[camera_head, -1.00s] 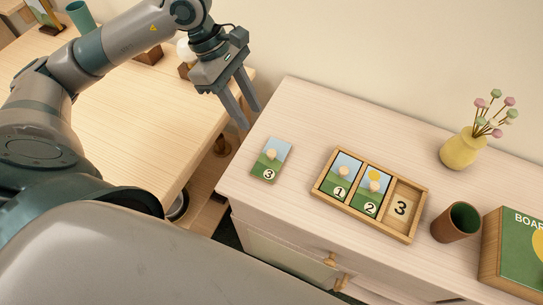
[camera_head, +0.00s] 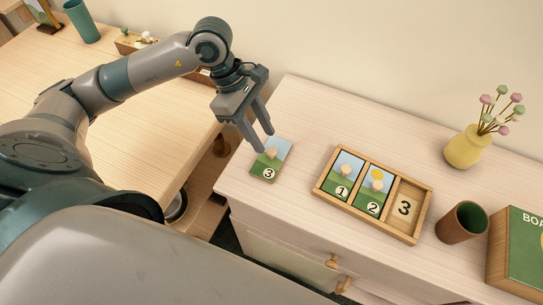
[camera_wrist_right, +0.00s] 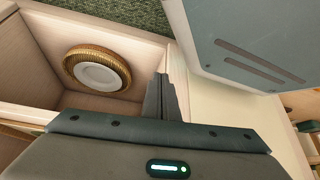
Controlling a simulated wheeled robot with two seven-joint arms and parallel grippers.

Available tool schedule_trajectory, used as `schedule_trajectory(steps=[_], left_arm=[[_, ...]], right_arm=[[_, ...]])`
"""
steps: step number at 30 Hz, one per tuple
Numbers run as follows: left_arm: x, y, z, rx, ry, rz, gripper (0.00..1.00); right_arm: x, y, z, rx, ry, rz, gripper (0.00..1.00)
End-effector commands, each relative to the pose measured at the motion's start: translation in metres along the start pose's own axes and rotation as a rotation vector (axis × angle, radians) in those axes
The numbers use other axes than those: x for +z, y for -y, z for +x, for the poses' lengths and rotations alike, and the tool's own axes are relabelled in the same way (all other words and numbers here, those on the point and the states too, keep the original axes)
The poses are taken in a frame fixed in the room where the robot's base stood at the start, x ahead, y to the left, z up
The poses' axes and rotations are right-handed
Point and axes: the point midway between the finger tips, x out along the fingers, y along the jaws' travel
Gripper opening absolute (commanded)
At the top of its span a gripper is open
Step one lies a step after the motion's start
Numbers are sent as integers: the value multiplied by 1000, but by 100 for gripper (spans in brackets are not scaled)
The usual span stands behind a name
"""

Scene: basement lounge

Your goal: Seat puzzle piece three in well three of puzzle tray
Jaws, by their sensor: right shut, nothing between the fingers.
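Puzzle piece three (camera_head: 278,148), a card-like tile with a landscape picture, a round knob and a 3, lies flat on the pale cabinet top, left of the puzzle tray (camera_head: 379,227). The wooden tray holds pieces one (camera_head: 343,176) and two (camera_head: 374,190); well three (camera_head: 406,203) is empty and shows a 3. My left gripper (camera_head: 265,142) is open and empty, fingers pointing down, just above the far left part of piece three; contact cannot be told. My right gripper (camera_wrist_right: 164,88) is shut and empty in the right wrist view, and out of the head view.
A brown cup (camera_head: 461,224), a green board game box (camera_head: 518,252) and a yellow flower vase (camera_head: 465,148) stand right of the tray. A wooden table (camera_head: 110,128) is at left. The right wrist view shows an open compartment with a round woven item (camera_wrist_right: 72,65).

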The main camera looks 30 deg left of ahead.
Motion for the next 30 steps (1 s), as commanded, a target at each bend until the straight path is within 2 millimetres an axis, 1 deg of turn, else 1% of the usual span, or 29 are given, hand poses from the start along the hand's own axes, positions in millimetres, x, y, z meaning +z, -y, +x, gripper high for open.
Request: schedule_trajectory(steps=[5,9,11,13,15,19,29,30], left_arm=[[0,1,17,-3,1,0,34],[0,2,37,-4,1,1,34],[0,2,43,-3,1,0,34],[0,1,48,-1,0,0,34],[0,1,50,-1,0,0,34],[0,1,50,0,0,0,34],[0,1,50,0,0,0,34],[0,1,50,0,0,0,27]], right_arm=[[0,0,1,0,-3,0,0],[-3,0,4,0,-13,0,0],[-7,0,5,-1,-25,0,0],[-17,1,5,-2,-47,0,0],[-26,2,5,-3,-65,0,0],[-33,4,4,-5,-76,0,0],[-25,5,5,-6,-64,0,0],[-24,5,5,-7,-61,0,0]])
